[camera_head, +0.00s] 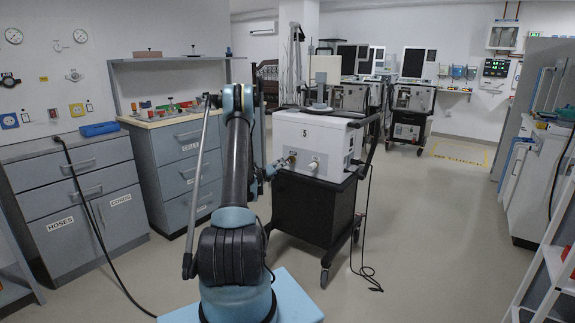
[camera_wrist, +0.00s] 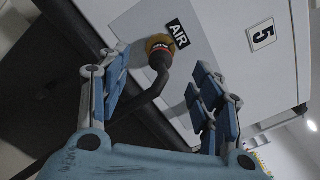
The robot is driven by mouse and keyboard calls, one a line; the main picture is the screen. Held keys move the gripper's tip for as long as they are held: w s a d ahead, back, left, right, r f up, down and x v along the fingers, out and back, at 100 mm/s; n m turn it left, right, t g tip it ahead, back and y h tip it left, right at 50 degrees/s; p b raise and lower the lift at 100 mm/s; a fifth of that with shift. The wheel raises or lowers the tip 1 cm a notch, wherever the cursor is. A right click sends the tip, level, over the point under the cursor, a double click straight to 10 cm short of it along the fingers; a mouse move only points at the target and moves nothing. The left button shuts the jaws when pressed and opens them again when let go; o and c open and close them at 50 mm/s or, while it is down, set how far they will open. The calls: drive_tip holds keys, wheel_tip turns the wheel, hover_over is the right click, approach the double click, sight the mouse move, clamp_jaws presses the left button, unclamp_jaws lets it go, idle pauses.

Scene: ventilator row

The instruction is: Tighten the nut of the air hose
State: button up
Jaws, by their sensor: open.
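The ventilator marked 5 (camera_head: 318,140) is a white box on a black cart. In the wrist view its white panel (camera_wrist: 225,50) is tilted and bears an AIR label. A brass nut (camera_wrist: 158,42) sits at the panel beside that label, with a dark hose end with a red band below it. The black air hose (camera_wrist: 148,97) runs from there down to the lower left. My gripper (camera_wrist: 160,64) is open, its blue fingers on either side of the hose end, apart from it and short of the nut. In the head view my gripper (camera_head: 270,170) is partly hidden at the ventilator's left side.
A grey cabinet (camera_head: 100,190) labelled HOSES and CORDS stands left, with a drawer unit (camera_head: 185,165) beside it. A cable (camera_head: 368,270) lies right of the cart. The floor to the right is mostly clear.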

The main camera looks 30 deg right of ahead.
drive_tip(key=x, duration=0.8)
drive_tip(key=shift+w+d, duration=0.1)
drive_tip(key=shift+d, duration=0.2)
drive_tip(key=c, duration=1.1)
